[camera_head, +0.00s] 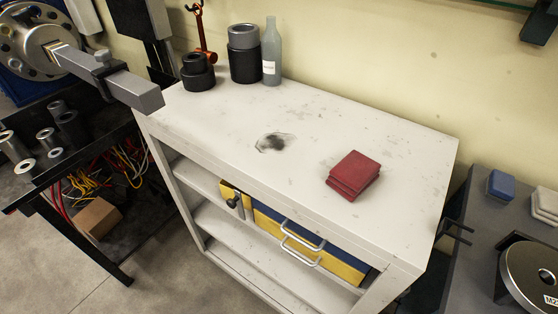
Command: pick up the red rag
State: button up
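The red rag (354,173) lies folded in a small stacked square on the right part of the white bench top (210,125). Nothing lies on it, and its top and front side show clearly. My gripper is not in view.
Black sockets (244,55) and a glass bottle (271,52) stand at the back left of the top. A grey metal bar (115,85) reaches over the left corner. The top around the rag is clear. A dark table (485,235) stands at right.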

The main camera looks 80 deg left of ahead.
aim_at(355, 173)
jog(key=u, duration=1.95)
